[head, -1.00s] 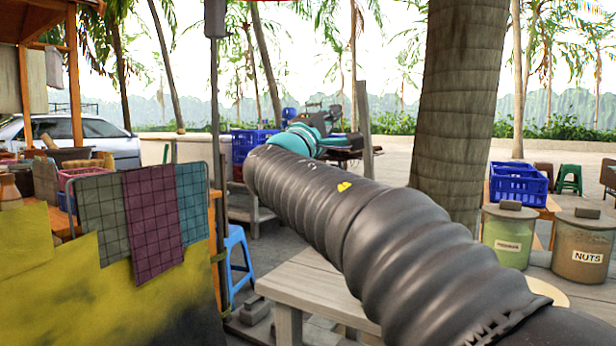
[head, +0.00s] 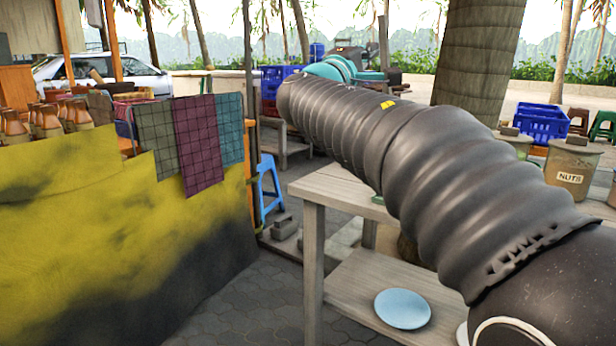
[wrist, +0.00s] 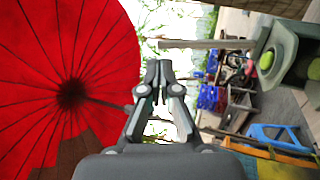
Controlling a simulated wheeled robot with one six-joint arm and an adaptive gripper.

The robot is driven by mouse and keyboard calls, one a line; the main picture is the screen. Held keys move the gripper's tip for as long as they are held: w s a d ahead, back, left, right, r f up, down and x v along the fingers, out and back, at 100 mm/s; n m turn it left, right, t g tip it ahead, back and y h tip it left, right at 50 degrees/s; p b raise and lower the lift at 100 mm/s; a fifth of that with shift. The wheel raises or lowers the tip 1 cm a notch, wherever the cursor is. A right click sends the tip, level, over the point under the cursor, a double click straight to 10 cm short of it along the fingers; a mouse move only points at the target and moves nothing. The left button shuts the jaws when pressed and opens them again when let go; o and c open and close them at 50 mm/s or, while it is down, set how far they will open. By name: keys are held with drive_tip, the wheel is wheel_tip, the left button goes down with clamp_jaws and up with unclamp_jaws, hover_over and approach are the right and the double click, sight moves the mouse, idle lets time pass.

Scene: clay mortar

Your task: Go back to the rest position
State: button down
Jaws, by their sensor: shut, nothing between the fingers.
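My gripper (wrist: 160,82) shows in the wrist view, its two fingers brought together and empty. No mortar can be made out in these frames.
A wooden table (head: 330,190) stands under my arm, with a blue plate (head: 402,309) on its lower shelf. A stall with a yellow cloth (head: 110,240) fills the left. A red umbrella (wrist: 95,50) is beside my gripper. Paved floor (head: 255,305) lies between stall and table.

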drive_tip(key=s+d+f+m+g+y, duration=0.1)
drive_tip(key=s+f+g+y, duration=0.25)
drive_tip(key=f, duration=0.95)
drive_tip(key=s+d+f+m+g+y, duration=0.1)
drive_tip(key=s+d+f+g+y, duration=0.3)
drive_tip(key=f, duration=0.9)
drive_tip(key=s+f+m+g+y+p, duration=0.1)
drive_tip(key=s+f+m, duration=0.2)
drive_tip(key=s, duration=0.6)
drive_tip(key=s+f+m+g+y+p, duration=0.1)
drive_tip(key=s+f+m+g+y, duration=0.1)
drive_tip(key=s+f, duration=0.4)
drive_tip(key=s+a+f+m+g+y+p, duration=0.1)
drive_tip(key=s+f, duration=0.4)
drive_tip(key=s, duration=0.8)
drive_tip(key=shift+f+m+g+y+p, duration=0.35)
drive_tip(key=shift+m+y, duration=0.4)
drive_tip(key=shift+m, duration=0.65)
